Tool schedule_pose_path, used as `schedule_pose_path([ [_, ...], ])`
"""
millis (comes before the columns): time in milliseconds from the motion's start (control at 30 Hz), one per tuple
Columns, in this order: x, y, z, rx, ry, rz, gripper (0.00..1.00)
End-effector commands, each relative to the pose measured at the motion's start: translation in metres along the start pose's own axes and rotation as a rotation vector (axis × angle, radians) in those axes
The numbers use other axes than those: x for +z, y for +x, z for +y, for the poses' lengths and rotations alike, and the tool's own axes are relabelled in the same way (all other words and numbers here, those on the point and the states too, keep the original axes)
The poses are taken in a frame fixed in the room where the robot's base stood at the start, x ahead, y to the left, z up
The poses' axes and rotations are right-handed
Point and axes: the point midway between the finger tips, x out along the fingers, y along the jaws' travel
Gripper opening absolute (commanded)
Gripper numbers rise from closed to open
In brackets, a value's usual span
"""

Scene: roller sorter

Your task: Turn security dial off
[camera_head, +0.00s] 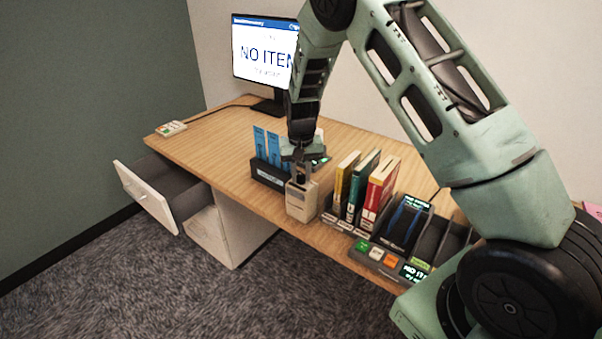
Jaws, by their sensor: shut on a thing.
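A small beige box (301,201) stands upright at the front edge of the wooden desk, and I take it to carry the security dial. My gripper (299,177) points down onto the top of this box. Its fingers are shut on a small part there, which looks to be the dial. The fingers hide most of the dial, so its setting cannot be read.
A dark holder (268,173) with blue cards stands close left of the box. Several upright books (379,188) and a sorter panel with buttons (376,254) are to the right. A monitor (263,52) stands behind. An open drawer (146,194) juts out at left.

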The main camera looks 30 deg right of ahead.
Motion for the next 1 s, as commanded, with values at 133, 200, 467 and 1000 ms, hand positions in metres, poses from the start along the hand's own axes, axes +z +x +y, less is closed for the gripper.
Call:
schedule_pose_path([
  [133,-0.001,-0.001,0.0,0.0,0.0,0.001,0.38],
  [200,0.0,-0.001,0.0,0.0,0.0,0.001,0.46],
  [467,0.0,-0.001,0.0,0.0,0.001,0.001,0.46],
  [1000,-0.001,-0.099,-0.001,-0.002,0.0,0.006,0.46],
])
